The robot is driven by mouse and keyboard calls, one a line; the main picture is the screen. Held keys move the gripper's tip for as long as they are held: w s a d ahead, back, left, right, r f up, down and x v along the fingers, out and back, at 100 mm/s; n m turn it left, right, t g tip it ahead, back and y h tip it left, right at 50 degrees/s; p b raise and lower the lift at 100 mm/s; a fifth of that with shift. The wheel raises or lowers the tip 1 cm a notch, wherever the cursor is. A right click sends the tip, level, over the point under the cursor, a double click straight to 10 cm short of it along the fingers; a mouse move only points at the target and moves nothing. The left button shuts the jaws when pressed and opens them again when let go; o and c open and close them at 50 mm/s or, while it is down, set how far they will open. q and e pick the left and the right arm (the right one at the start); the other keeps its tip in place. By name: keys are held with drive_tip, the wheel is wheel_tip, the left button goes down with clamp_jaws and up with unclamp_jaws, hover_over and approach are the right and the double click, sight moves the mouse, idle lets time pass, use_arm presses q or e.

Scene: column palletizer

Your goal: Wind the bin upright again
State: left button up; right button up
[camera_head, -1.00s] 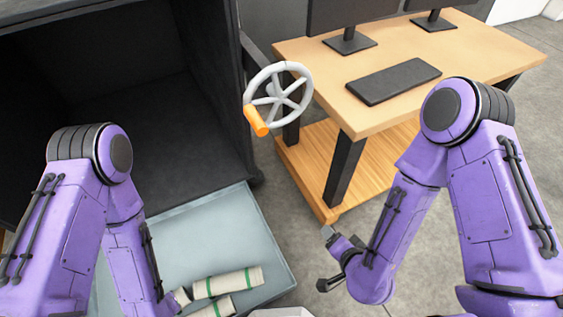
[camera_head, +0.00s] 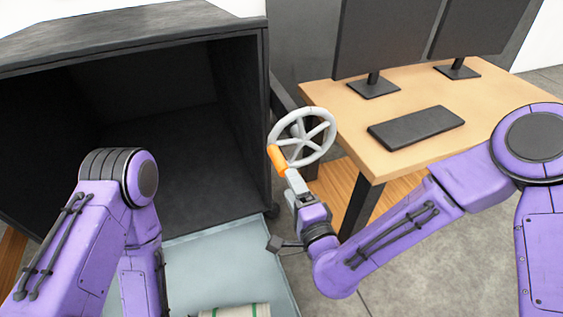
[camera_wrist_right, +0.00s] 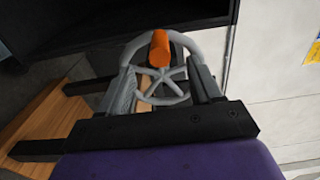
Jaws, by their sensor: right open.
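The dark bin (camera_head: 262,120) lies with its open mouth toward me, and its inside is in shadow. A grey spoked hand wheel (camera_head: 325,131) with an orange handle (camera_head: 278,158) sits at its right side. My right gripper (camera_head: 283,212) is open, just below the handle, with one finger close to the handle's lower end. In the right wrist view the orange handle (camera_wrist_right: 160,48) shows ahead between the open fingers (camera_wrist_right: 165,85), with the wheel's spokes behind. I cannot tell whether a finger touches it. My left gripper is out of sight beyond its arm.
A pale blue-grey tray (camera_head: 215,262) lies below the bin mouth, with a cream, green-striped roll (camera_head: 235,311) at the bottom edge. A wooden desk (camera_head: 400,100) with monitors and a keyboard (camera_head: 416,127) stands close to the right of the wheel. Grey floor (camera_head: 440,262) is clear below the desk.

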sight(280, 163)
drive_tip(key=x, duration=0.9)
clamp_jaws()
idle(1.8)
